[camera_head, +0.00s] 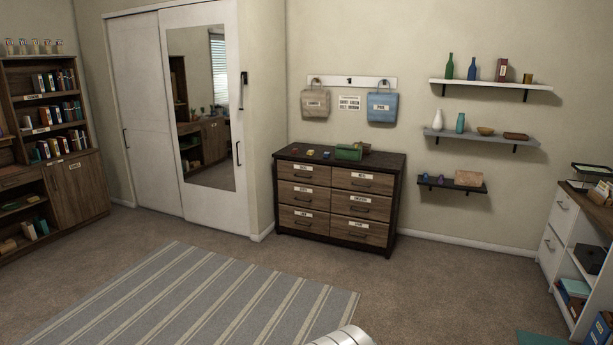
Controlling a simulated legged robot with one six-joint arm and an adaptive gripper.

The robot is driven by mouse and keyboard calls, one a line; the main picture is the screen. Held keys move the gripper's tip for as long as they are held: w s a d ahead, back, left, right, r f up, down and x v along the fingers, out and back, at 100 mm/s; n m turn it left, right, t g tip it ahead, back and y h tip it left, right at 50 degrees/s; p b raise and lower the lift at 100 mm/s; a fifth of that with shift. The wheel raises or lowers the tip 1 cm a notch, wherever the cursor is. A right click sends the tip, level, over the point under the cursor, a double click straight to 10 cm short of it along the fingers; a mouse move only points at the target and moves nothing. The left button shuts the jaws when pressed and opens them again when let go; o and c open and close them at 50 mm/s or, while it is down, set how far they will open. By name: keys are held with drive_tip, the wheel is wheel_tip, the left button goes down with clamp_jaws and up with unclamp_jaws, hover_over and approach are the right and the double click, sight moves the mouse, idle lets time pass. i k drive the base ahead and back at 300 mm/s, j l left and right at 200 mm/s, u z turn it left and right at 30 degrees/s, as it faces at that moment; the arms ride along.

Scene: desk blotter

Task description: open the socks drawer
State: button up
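A dark-framed dresser (400,165) with wood drawer fronts stands against the back wall, right of the mirrored wardrobe. Its drawers are in two columns of three rows, and all look shut. Each front has a white label and a dark handle. The labels are too small to read, so I cannot tell which is the socks drawer. The left column has a top drawer (316,175), a middle drawer (317,197) and a bottom drawer (318,222). The right column has a top drawer (378,184), a middle drawer (376,207) and a bottom drawer (375,232). My gripper is not in view.
A green box (348,153) and small items sit on the dresser. A striped rug (200,300) covers the left foreground; carpet (420,290) before the dresser is clear. Shelves (480,136) hang right; a white desk unit (552,255) stands far right. A rounded metallic part of mine shows at the bottom.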

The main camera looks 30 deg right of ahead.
sight(296, 170)
drive_tip(key=i+l+z, duration=0.3)
drive_tip(key=i, duration=0.4)
drive_tip(key=i+l+z, duration=0.3)
drive_tip(key=i, duration=0.4)
drive_tip(key=i+z, duration=0.35)
drive_tip(key=i, duration=1.95)
drive_tip(key=i+l+u, duration=0.2)
drive_tip(key=i+u, duration=0.3)
drive_tip(key=i, duration=0.25)
drive_tip(key=i+l+u, duration=0.5)
drive_tip(key=i, duration=0.2)
drive_tip(key=i+l+u, duration=0.5)
drive_tip(key=i+l, duration=0.1)
drive_tip(key=l, duration=0.1)
